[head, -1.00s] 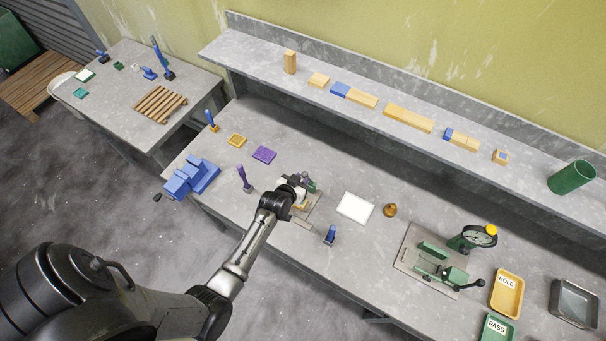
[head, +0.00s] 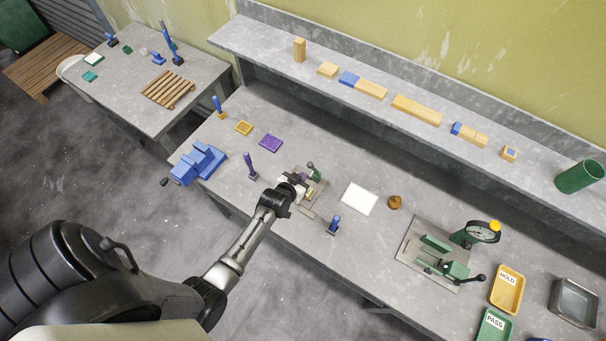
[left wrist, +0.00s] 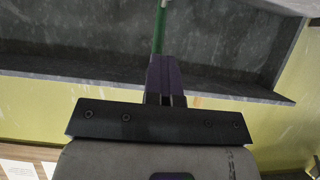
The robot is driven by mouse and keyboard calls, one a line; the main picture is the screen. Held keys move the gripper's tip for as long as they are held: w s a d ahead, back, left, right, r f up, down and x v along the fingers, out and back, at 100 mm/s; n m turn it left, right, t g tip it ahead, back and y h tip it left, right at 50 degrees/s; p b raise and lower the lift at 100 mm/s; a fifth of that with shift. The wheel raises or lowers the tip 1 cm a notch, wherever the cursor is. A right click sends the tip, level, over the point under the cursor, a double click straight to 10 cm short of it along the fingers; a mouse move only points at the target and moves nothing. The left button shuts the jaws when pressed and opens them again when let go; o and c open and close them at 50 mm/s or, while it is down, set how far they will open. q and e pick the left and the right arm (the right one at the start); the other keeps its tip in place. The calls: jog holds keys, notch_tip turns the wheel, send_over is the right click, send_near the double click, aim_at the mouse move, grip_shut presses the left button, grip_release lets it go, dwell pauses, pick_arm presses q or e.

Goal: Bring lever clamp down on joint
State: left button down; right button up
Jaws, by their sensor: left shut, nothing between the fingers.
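The lever clamp (head: 315,171) is a small green device on a grey plate (head: 317,187) at the middle of the bench. My left gripper (head: 303,179) is right at its near left side and covers part of it. A pale wooden piece, likely the joint (head: 310,193), shows just below the gripper; its details are too small to tell. In the left wrist view, the dark fingers (left wrist: 165,72) are shut together and empty. A green rod (left wrist: 160,28), likely the clamp's lever, stands just beyond their tips; I cannot tell whether they touch. My right gripper is not in view.
A blue-handled tool (head: 334,225) and a purple-handled tool (head: 250,165) stand close to the arm. A white sheet (head: 359,198) and brown knob (head: 394,202) lie to the right. A green press (head: 450,255) stands farther right, a blue vise (head: 199,163) left.

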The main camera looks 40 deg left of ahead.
pick_arm(q)
jog(key=shift+s+d+f, duration=0.15)
jog(key=shift+s+f, duration=0.25)
jog(key=shift+s, duration=0.3)
jog(key=shift+s+d+f, duration=0.1)
jog(key=shift+s+f, duration=0.3)
jog(key=shift+s, duration=0.3)
jog(key=c, duration=1.9)
grip_release()
jog(key=o, duration=0.5)
jog(key=shift+o, duration=0.2)
jog(key=b+v, duration=0.1)
jog(key=v, duration=1.2)
jog(key=shift+s+r+b, duration=0.25)
jog(key=shift+s+b, duration=0.05)
jog(key=shift+b, duration=0.05)
jog(key=shift+d+f, duration=0.1)
jog(key=shift+d, duration=0.05)
